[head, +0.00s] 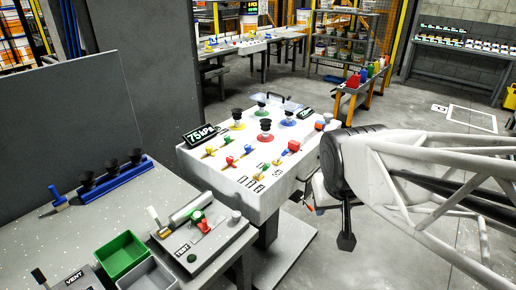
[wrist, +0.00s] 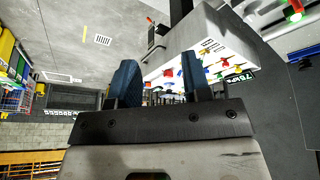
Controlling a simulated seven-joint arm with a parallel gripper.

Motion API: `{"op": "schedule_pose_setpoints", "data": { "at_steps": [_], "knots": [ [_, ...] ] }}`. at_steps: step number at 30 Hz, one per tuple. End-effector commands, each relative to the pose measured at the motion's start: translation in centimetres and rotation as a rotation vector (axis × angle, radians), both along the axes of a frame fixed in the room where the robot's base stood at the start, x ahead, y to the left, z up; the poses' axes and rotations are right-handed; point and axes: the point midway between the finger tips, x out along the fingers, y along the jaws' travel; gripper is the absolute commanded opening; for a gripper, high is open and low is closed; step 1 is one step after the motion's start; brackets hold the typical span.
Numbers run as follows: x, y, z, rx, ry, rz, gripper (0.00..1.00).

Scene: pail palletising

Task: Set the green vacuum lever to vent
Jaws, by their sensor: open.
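The white panel table (head: 222,185) in the middle of the head view carries a row of small coloured levers and several black suction cups. A small green lever (head: 260,166) sits near the front of the panel, among yellow, red and blue ones. Its exact setting is too small to read. My gripper (wrist: 160,88) is open and empty, with two blue fingers apart in the wrist view. The panel (wrist: 215,50) also shows beyond the fingers there, with a clear gap between. My arm stands to the right of the panel in the head view.
A pressure display (head: 200,134) reading 75 kPa stands at the panel's left corner. A grey bench at left holds a green bin (head: 122,255), a test unit (head: 205,240) and a VENT label (head: 75,277). A grey partition (head: 75,125) rises behind it.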

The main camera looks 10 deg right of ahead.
Motion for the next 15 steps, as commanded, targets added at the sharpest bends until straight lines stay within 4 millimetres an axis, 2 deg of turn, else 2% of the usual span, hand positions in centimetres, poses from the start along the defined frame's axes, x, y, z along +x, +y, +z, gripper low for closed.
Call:
{"op": "schedule_pose_setpoints", "data": {
  "at_steps": [6,15],
  "knots": [
    [7.3,-1.2,-1.6,-0.047,-0.163,0.022,0.44],
    [16.5,-1.7,-4.0,-0.067,-0.397,0.101,0.44]
  ]
}}
